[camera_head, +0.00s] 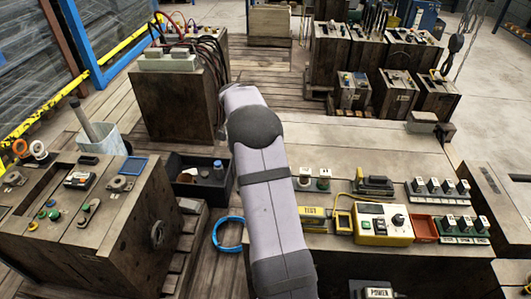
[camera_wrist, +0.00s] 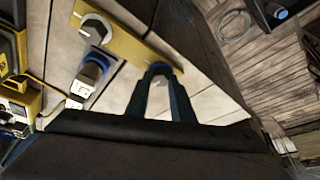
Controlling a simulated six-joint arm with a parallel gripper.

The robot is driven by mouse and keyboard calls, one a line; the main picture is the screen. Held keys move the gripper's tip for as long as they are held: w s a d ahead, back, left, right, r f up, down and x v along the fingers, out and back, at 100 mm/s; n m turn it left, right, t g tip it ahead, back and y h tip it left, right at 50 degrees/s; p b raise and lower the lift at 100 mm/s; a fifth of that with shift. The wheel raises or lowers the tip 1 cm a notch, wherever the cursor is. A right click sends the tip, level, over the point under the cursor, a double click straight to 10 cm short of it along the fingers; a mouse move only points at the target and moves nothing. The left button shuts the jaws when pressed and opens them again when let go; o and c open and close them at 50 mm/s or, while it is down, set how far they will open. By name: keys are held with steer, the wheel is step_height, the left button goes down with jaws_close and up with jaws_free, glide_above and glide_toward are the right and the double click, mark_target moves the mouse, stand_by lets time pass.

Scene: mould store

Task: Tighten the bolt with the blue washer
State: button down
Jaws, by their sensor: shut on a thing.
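My gripper (camera_wrist: 160,80) has dark blue fingers in the wrist view. They close together at the right end of a yellow plate (camera_wrist: 135,40), around a small pale part, mostly hidden, that may be a bolt head. I cannot make out a washer under it. A white-capped piece with a blue band (camera_wrist: 95,65) stands beside the plate, left of my fingers. In the head view my arm hides the gripper, and I cannot pick out the blue washer.
On the front bench are a yellow control box (camera_head: 383,224), a red tray (camera_head: 424,228) and white-topped switches (camera_head: 456,224). A wooden block with fittings (camera_head: 130,235) stands at left. A black bin (camera_head: 198,188) and a blue ring (camera_head: 228,234) lie beside my arm.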

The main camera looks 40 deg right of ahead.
steer(key=m+p, duration=0.1)
steer(key=m, duration=0.1)
steer(key=m+g+p, duration=0.1)
steer(key=r+m+g+p, duration=0.1)
steer(key=m, duration=0.1)
steer(key=shift+w+d+m+y+p, duration=0.1)
steer(key=shift+w+m+y+p, duration=0.2)
steer(key=shift+y+p, duration=0.1)
steer(key=shift+d+f+m+g+y+p, duration=0.15)
steer(key=shift+m+g+y+p, duration=0.25)
steer(key=shift+m+p, duration=1.05)
steer(key=shift+w+m, duration=0.1)
steer(key=shift+m, duration=0.25)
steer(key=c, duration=1.6)
jaws_free()
steer(key=shift+o, duration=0.3)
steer(key=shift+f, duration=0.15)
step_height(320, 180, up, 10)
steer(key=p, duration=0.3)
